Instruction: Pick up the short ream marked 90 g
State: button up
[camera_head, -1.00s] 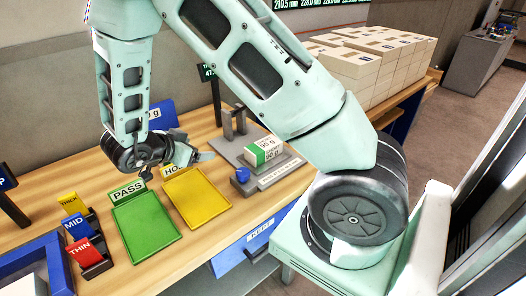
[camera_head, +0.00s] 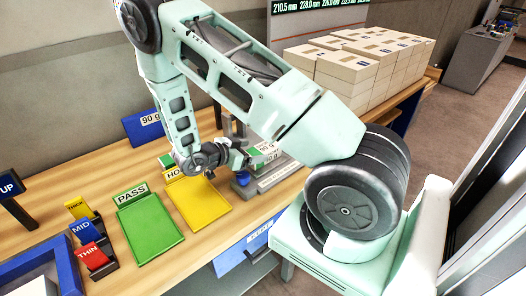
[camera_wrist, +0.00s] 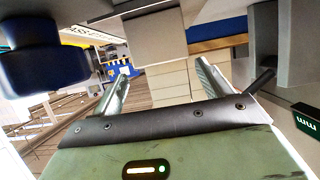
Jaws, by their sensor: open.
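The ream marked 90 g (camera_head: 270,147), white with a green band, sits on the grey gauge stand (camera_head: 282,172) at the back of the bench. My arm and gripper hide part of it in the head view. My gripper (camera_head: 250,159) is just left of the ream, at about its height. In the wrist view my gripper (camera_wrist: 162,68) has its two fingers spread wide, with nothing held between them. A plain pale block (camera_wrist: 146,35) shows above and beyond the fingertips; its label is not visible, so I cannot tell whether it is the ream.
The yellow tray (camera_head: 200,205) and green PASS tray (camera_head: 150,228) lie to the left. THIN, MID and THICK tags (camera_head: 90,255) stand further left. White ream stacks (camera_head: 365,70) fill the bench's right end.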

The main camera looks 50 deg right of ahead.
aim_at(260, 149)
jog(key=shift+w+f+p+x, duration=0.15)
jog(key=shift+p+x, duration=0.5)
jog(key=shift+x, duration=0.7)
jog(key=shift+w+f+p+x, duration=0.15)
jog(key=shift+p+x, duration=0.5)
jog(key=shift+x, duration=0.65)
jog(key=shift+c, duration=0.4)
jog(key=c, duration=1.2)
jog(key=shift+c, duration=0.2)
jog(key=shift+r, duration=0.15)
